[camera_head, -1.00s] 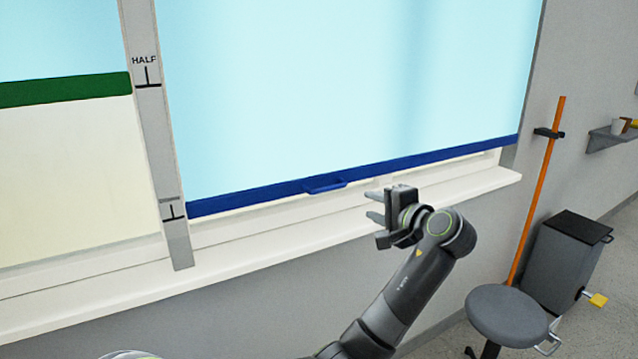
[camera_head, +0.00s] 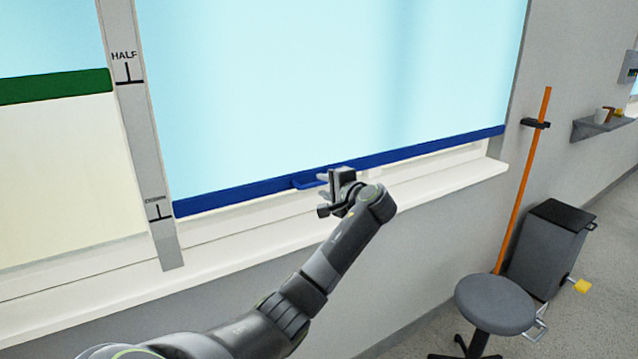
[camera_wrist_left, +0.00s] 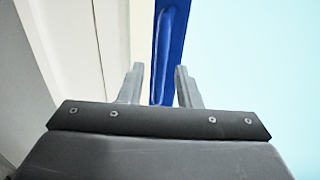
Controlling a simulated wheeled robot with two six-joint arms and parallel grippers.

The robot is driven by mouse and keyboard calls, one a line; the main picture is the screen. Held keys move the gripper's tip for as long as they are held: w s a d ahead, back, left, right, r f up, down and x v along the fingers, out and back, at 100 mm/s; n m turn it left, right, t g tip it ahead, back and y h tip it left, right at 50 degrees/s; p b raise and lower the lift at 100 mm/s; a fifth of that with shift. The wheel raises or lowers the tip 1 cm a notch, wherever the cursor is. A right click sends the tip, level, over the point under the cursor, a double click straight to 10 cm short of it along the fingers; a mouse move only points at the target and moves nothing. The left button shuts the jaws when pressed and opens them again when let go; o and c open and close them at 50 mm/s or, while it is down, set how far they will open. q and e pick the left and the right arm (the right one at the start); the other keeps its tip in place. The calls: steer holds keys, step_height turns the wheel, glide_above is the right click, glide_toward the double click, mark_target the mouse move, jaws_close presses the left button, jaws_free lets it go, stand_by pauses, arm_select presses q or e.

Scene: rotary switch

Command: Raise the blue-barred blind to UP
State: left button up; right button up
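The blue-barred blind (camera_head: 330,80) is a pale blue sheet hanging over the window. Its blue bottom bar (camera_head: 240,194) is low, near the sill and about level with the lower mark on the scale strip. A small blue handle (camera_head: 302,184) sticks out of the bar. My left gripper (camera_head: 321,186) is at the handle, its fingers pointing toward the bar and partly hiding the handle's right end. In the left wrist view its fingers (camera_wrist_left: 158,72) are apart, with the blue bar and handle (camera_wrist_left: 162,45) in the gap between them. Contact cannot be told. My right gripper is not in view.
A scale strip (camera_head: 137,120) marked HALF stands left of the blind. Beyond it a green-barred blind (camera_head: 55,86) hangs about at HALF. A white sill (camera_head: 250,240) runs below. A stool (camera_head: 495,303), grey bin (camera_head: 548,250) and orange pole (camera_head: 525,190) stand right.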

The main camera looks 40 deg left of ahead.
mark_target(320, 184)
arm_select(q)
steer(key=shift+x, duration=1.65)
jaws_close()
